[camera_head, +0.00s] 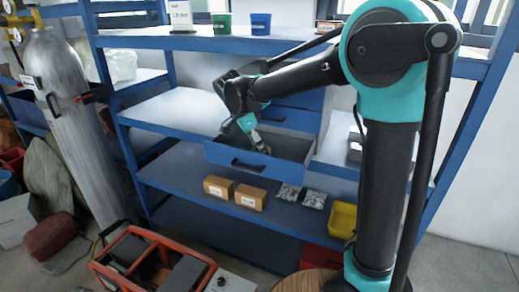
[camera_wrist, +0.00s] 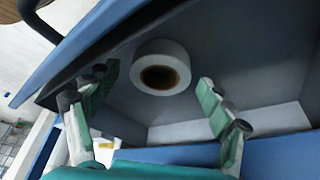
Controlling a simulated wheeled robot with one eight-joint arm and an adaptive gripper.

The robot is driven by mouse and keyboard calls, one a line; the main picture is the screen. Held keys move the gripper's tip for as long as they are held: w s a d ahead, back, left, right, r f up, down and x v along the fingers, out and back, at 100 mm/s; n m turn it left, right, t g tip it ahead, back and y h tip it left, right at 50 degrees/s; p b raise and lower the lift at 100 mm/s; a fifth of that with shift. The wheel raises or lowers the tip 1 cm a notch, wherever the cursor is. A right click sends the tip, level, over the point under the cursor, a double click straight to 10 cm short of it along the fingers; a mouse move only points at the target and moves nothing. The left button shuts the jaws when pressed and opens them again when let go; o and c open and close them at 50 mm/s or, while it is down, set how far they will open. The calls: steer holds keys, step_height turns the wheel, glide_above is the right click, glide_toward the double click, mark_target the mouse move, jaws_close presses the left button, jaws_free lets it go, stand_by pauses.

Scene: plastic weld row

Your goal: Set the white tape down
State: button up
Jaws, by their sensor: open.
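The white tape (camera_wrist: 160,52) is a white roll with a brown core. It lies inside the open grey drawer, seen in the wrist view between and just beyond my fingertips. My gripper (camera_wrist: 158,76) is open, with one green-and-grey finger on each side and a visible gap to the roll. In the head view my gripper (camera_head: 262,146) reaches down into the blue-fronted drawer (camera_head: 225,157), which is pulled out from the shelf unit. The tape is hidden there by the drawer front and my gripper.
Drawer walls stand close around my fingers. The shelf below holds two cardboard boxes (camera_head: 218,187), silvery packets (camera_head: 289,193) and a yellow bin (camera_head: 342,219). Green (camera_head: 221,23) and blue (camera_head: 260,23) tubs stand on the top shelf. The middle shelf left of the drawer is clear.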

steer(key=v, duration=1.1)
steer(key=shift+a+r, duration=0.2)
steer(key=shift+r, duration=0.05)
steer(key=shift+s, duration=0.1)
stand_by(0.5)
